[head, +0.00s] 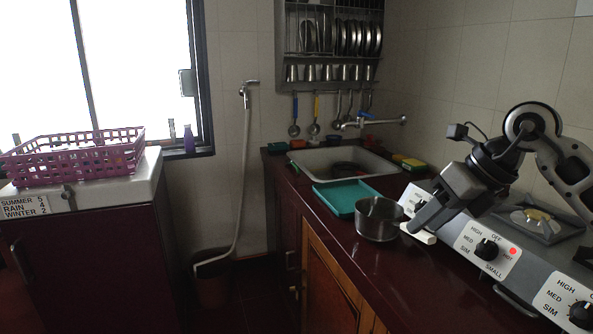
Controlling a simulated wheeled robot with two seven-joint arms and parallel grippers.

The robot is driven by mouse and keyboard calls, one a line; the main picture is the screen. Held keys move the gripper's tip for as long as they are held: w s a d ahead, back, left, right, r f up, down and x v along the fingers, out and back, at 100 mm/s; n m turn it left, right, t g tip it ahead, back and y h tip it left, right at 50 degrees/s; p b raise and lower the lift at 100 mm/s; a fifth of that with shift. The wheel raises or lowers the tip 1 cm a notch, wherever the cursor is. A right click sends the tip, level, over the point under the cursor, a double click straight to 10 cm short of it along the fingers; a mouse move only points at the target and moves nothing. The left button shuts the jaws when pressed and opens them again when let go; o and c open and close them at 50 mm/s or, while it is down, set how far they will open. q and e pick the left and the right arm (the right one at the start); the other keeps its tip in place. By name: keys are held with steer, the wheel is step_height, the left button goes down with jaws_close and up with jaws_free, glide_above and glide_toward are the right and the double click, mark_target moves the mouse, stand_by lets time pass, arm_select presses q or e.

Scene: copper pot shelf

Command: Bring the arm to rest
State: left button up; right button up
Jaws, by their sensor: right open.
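My right arm reaches in from the right over the stove. My right gripper (422,224) points down and to the left, at the front edge of the stove. It is open, and I see nothing held between its fingers. A metal pot (378,222) stands upright on the dark red counter, just left of the fingertips. A small gap seems to lie between them, but I cannot be sure they are apart. My left gripper is not in view.
The stove (505,240) with knobs fills the right side. A teal tray (345,197) lies behind the pot, before the sink (340,163). A dish rack (333,45) hangs on the wall. A purple basket (75,160) sits on the left. The counter's front is clear.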

steer(key=s+a+f+m+y, duration=0.3)
steer(key=s+a+y, duration=0.1)
steer(key=a+y, duration=0.4)
steer(key=s+a+f+m+y, duration=0.2)
steer(key=s+a+y, duration=0.3)
steer(key=a, duration=0.5)
steer(key=d+f+m+t+h, duration=0.4)
steer(key=f+m+t+h, duration=0.3)
steer(key=m, duration=0.6)
steer(key=d+f+m+t+h, duration=0.4)
steer(key=f+m+t, duration=0.4)
steer(key=m, duration=0.5)
arm_select(q)
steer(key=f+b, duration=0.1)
steer(key=b, duration=0.3)
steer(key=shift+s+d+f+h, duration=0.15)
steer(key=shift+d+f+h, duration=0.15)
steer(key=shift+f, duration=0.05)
arm_select(e)
steer(key=s+d+f+m+g+h, duration=0.2)
steer(key=s+f+m+g, duration=0.6)
steer(key=s+f, duration=0.5)
step_height(320, 180, down, 4)
steer(key=shift+s+f+h, duration=0.1)
steer(key=shift+s+h, duration=0.25)
steer(key=shift+h, duration=0.55)
